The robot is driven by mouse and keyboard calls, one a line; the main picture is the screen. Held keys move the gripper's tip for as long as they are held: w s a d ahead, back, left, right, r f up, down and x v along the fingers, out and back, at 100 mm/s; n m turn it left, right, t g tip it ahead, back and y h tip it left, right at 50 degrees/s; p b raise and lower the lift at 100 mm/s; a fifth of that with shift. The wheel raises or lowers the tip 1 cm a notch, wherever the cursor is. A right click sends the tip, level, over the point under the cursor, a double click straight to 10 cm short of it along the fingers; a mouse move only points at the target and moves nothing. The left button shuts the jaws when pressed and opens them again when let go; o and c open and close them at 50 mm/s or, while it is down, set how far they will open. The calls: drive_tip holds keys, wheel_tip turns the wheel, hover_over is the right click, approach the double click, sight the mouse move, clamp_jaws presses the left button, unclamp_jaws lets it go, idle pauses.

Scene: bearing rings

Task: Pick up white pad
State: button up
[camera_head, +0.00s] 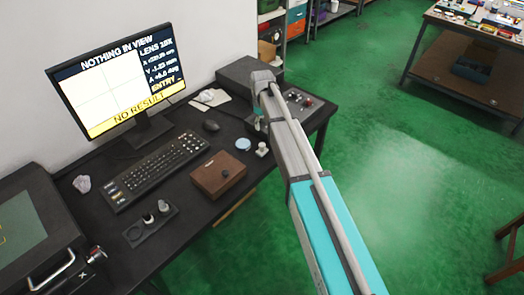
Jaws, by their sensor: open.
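A flat whitish item (222,97) lies on the dark desk, right of the monitor and behind the mouse, with a small greyish thing at its left side. It may be the white pad, but it is too small to tell. A crumpled pale grey-white piece (82,184) lies left of the keyboard. A pale blue round disc (243,144) lies near the brown box. My grey and teal arm reaches up from the bottom right over the desk's right end. My gripper is not visible; the arm may hide it.
The black desk holds a monitor (118,82) reading "NOTHING IN VIEW" and "NO RESULT", a keyboard (157,168), a mouse (211,126), a brown box (219,174) and a dark holder (150,224) with small round parts. Green floor lies open to the right. A cluttered table (462,62) stands farther off.

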sight(262, 144)
drive_tip(key=shift+f+b, duration=4.2)
drive_tip(key=shift+f, duration=0.05)
drive_tip(key=shift+f, duration=0.15)
drive_tip(key=f+b, duration=0.5)
drive_tip(key=shift+s, duration=0.2)
drive_tip(key=shift+d, duration=0.1)
clamp_jaws()
